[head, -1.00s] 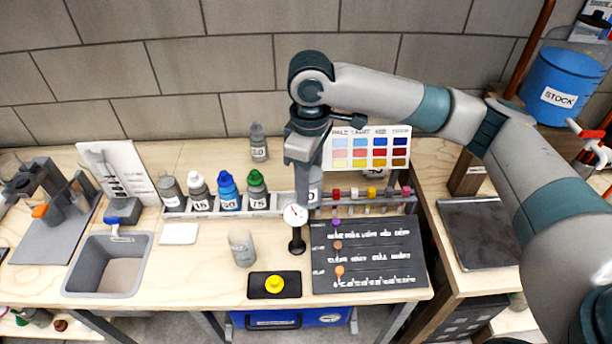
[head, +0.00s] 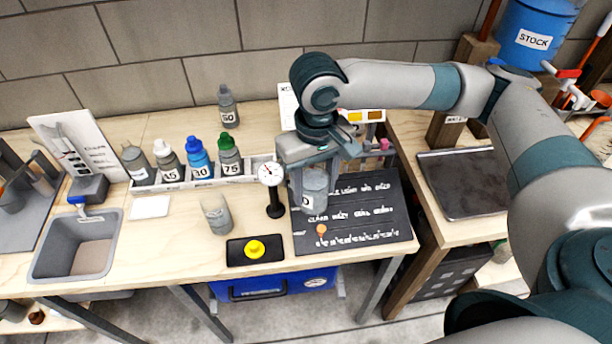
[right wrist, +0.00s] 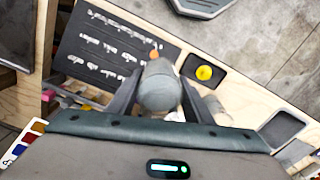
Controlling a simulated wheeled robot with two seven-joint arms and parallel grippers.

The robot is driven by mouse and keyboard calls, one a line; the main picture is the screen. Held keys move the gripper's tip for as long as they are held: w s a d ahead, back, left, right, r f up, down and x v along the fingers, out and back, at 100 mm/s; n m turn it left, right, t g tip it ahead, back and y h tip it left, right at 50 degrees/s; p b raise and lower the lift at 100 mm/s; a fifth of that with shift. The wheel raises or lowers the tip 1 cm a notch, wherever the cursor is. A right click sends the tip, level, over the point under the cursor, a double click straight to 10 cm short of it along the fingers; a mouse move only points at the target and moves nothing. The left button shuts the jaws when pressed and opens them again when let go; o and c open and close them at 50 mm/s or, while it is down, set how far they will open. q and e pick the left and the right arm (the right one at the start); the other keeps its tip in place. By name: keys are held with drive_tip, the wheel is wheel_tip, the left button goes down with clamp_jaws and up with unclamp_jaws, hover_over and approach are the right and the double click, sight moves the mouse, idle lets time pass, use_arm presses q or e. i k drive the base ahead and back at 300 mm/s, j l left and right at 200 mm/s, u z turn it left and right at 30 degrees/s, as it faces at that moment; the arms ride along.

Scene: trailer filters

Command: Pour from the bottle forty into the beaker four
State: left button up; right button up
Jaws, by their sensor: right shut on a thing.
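My right gripper (head: 308,168) is shut on a grey bottle (head: 314,188) and holds it upright over the black board. Only a "0" of its label shows, so I cannot read the full number. In the right wrist view the bottle (right wrist: 160,84) sits between the two fingers, seen from its top. A small translucent beaker (head: 216,214) stands on the bench, left of the gauge and the held bottle. Its marking is too blurred to read. My left gripper is not in view.
A dial gauge on a black stand (head: 271,190) stands between beaker and held bottle. A black pad with a yellow knob (head: 254,249) lies in front. Several bottles fill the rack (head: 262,165); bottle 60 (head: 228,108) stands behind it. The sink (head: 75,245) is at left.

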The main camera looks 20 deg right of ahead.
sight(213, 203)
drive_tip(key=i+j+z, duration=0.1)
drive_tip(key=j, duration=0.45)
drive_tip(key=i+j+z, duration=0.15)
drive_tip(key=j, duration=0.45)
drive_tip(key=j+z, duration=0.1)
drive_tip(key=j, duration=0.45)
